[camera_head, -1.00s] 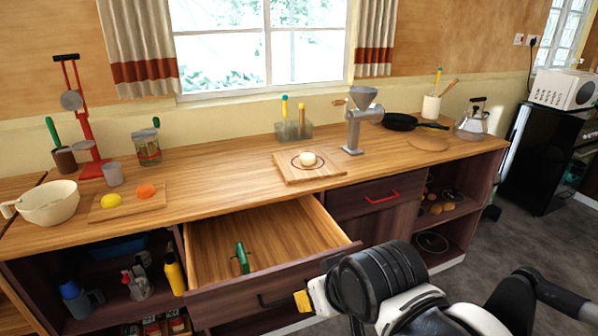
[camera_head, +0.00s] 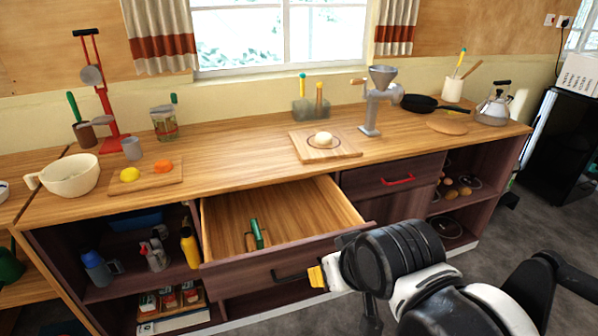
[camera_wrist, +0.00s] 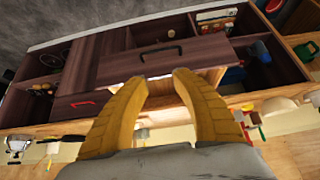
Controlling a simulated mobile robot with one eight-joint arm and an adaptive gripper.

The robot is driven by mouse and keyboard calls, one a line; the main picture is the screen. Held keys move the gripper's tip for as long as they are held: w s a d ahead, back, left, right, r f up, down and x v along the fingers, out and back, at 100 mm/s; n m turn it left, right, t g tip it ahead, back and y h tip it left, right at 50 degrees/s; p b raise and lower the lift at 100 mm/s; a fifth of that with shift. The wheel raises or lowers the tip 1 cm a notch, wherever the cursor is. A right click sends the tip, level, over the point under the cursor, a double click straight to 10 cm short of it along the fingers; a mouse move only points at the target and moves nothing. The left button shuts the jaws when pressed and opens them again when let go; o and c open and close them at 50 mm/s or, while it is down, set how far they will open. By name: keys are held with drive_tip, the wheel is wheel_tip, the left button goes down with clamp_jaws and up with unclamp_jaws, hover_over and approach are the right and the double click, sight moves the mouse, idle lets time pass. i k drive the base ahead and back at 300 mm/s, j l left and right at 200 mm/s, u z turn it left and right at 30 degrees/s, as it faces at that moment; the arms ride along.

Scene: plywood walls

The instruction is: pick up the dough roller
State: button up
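A small green-handled tool (camera_head: 257,234) with a brown part beside it lies in the open drawer (camera_head: 225,215). It is the likeliest dough roller, but it is too small to tell for sure. My gripper (camera_head: 317,277) is in front of the drawer's front panel, right of its dark handle, apart from the tool. In the wrist view my gripper (camera_wrist: 161,76) shows two yellow fingers with a gap between the tips and nothing in it. The drawer front (camera_wrist: 190,55) also shows beyond the fingertips there. The tool is not visible in the wrist view.
The counter holds a board with dough (camera_head: 325,147), a grinder (camera_head: 376,100), a cream bowl (camera_head: 68,175) and a fruit board (camera_head: 155,182). A yellow bottle (camera_head: 190,248) stands on the shelf left of the drawer. A closed drawer with a red handle (camera_head: 397,181) is at right.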

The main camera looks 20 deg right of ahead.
sight(256, 232)
drive_tip(key=i+j+z, duration=0.3)
drive_tip(key=j, duration=0.35)
drive_tip(key=i+j+z, duration=0.15)
drive_tip(key=i+j, duration=0.15)
drive_tip(key=i+j+z, duration=0.15)
drive_tip(key=j, duration=0.3)
